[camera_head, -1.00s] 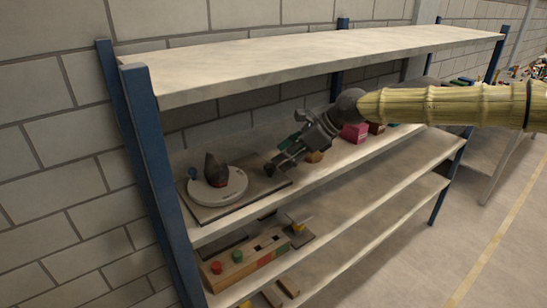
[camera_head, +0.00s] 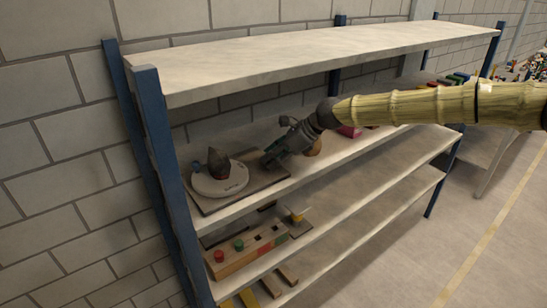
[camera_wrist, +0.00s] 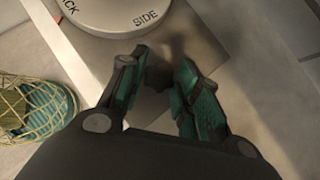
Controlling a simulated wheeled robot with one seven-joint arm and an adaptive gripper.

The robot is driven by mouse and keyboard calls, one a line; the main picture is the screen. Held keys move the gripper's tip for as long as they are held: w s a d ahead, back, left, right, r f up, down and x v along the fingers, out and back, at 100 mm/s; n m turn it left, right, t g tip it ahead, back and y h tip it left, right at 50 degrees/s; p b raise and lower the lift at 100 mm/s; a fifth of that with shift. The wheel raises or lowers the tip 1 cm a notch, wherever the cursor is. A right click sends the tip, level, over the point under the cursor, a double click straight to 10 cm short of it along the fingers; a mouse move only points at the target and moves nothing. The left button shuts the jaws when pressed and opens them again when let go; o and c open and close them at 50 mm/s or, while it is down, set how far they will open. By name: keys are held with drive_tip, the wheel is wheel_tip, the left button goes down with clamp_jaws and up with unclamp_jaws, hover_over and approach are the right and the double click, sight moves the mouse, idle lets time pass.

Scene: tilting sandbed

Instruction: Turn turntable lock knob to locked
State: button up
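The white round turntable (camera_head: 220,180) sits on a flat base plate (camera_head: 262,184) on the shelf, with a dark pointed object (camera_head: 217,163) on it. In the wrist view its white disc (camera_wrist: 112,18) shows part of its lettering, including "SIDE". My gripper (camera_head: 272,156) is over the right part of the base plate. In the wrist view my gripper (camera_wrist: 158,66) has its fingers apart. A small dark knob-like piece (camera_wrist: 158,77) shows between the fingertips; I cannot tell whether they touch it. Its lock setting is not readable. A small blue knob-like part (camera_head: 196,166) stands behind the turntable's left side.
The upper shelf board (camera_head: 330,58) hangs above my arm. A blue post (camera_head: 158,150) stands at the front left. A wooden block with coloured pegs (camera_head: 245,252) is on the shelf below. A yellow mesh item (camera_wrist: 38,105) lies left of my gripper.

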drive_tip(key=shift+w+f, duration=0.1)
drive_tip(key=shift+f, duration=0.35)
drive_tip(key=shift+a, duration=0.15)
